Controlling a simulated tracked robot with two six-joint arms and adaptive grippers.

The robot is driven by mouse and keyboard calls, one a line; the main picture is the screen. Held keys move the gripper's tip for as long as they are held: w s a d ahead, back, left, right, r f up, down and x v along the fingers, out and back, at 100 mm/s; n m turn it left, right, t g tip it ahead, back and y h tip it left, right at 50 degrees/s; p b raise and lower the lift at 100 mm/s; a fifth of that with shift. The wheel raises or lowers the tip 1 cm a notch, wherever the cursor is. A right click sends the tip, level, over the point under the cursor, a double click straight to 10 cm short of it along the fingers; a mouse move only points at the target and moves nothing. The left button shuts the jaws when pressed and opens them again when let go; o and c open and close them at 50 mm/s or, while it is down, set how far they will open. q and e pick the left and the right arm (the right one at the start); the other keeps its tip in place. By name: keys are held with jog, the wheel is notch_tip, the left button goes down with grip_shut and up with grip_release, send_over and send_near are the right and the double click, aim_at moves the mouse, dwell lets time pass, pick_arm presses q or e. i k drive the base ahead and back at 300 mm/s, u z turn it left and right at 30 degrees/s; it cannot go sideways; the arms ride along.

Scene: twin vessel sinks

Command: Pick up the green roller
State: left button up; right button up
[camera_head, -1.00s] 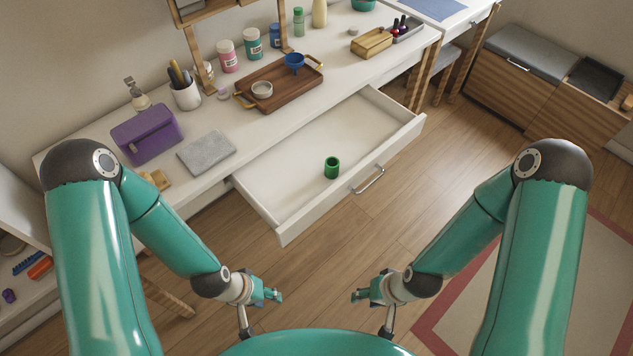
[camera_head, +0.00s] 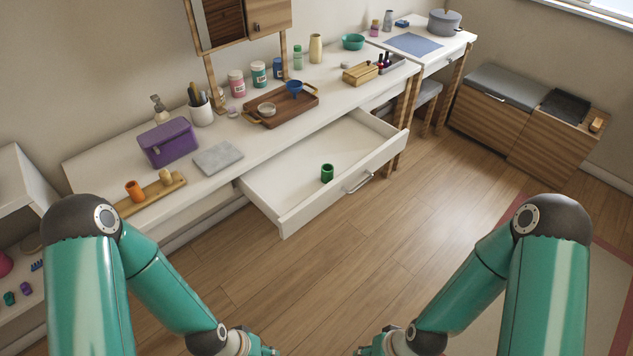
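The green roller (camera_head: 327,173) is a small, dark green hollow cylinder. It stands upright inside the open white drawer (camera_head: 285,218), near the drawer's front panel and left of its metal handle. My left gripper (camera_head: 268,351) is at the bottom edge, left of centre, and mostly cut off. My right gripper (camera_head: 366,350) is at the bottom edge, right of centre, and also cut off. Both are well in front of the drawer and apart from the roller. Their finger openings cannot be made out.
The drawer sticks out from a long white counter (camera_head: 100,173). On the counter are a purple box (camera_head: 168,143), a grey slab (camera_head: 218,158), a wooden tray (camera_head: 290,115) and several bottles. The wooden floor (camera_head: 330,270) between my arms and the drawer is clear.

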aim_at(327, 169)
jog(key=z, duration=0.3)
jog(key=i, duration=1.05)
jog(key=u, duration=2.4)
jog(key=k, duration=1.25)
jog(key=z, duration=0.35)
jog(key=i, duration=0.75)
jog(key=z, duration=0.5)
